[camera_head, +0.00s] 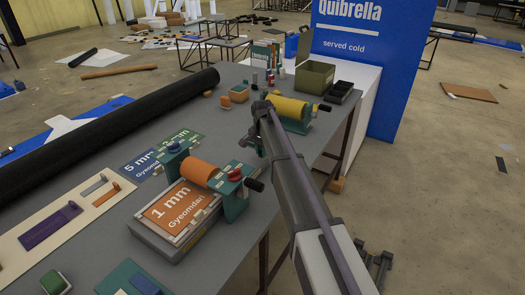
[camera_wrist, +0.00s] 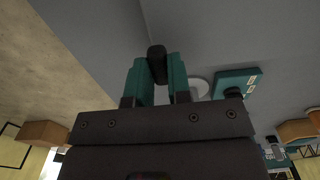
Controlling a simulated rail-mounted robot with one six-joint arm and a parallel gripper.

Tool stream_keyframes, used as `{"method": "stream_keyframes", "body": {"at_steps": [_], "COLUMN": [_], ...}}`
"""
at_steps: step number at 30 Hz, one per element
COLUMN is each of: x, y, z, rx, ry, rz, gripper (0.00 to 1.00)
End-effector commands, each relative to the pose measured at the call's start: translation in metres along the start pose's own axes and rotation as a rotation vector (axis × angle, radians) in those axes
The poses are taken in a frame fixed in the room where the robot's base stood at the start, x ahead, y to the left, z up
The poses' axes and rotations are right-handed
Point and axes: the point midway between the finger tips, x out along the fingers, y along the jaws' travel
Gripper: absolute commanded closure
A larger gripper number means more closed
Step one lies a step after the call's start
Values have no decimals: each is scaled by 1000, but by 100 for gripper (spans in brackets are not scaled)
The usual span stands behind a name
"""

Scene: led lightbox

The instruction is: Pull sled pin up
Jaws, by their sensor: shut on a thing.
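In the wrist view, my gripper (camera_wrist: 157,82) has its two teal fingers closed on a small dark upright piece (camera_wrist: 157,60). I cannot tell for sure that this is the sled pin, and its lower part is hidden between the fingers. A yellow roller (camera_head: 289,107) stands farther back, partly behind my arm.
The grey table (camera_head: 110,220) carries a long black roll (camera_head: 120,133), a green bin (camera_head: 314,77) and a black tray (camera_head: 339,92). A blue sign (camera_head: 370,80) stands behind. A teal block (camera_wrist: 236,84) lies right of the fingers in the wrist view.

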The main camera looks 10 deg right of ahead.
Motion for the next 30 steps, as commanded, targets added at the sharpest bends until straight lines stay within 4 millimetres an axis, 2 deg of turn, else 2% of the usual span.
{"method": "stream_keyframes", "body": {"at_steps": [1, 9, 10, 18, 26, 30], "x": [-14, -11, -11, -11, -13, -31], "y": [0, -1, -1, 0, 0, 0], "z": [0, 0, 0, 0, 0, 0], "rx": [0, 0, 0, 0, 0, 0], "ry": [0, 1, 1, 0, 0, 0], "rz": [0, -1, -1, -1, -1, 0], "gripper": [100, 100, 80, 55, 55, 55]}}
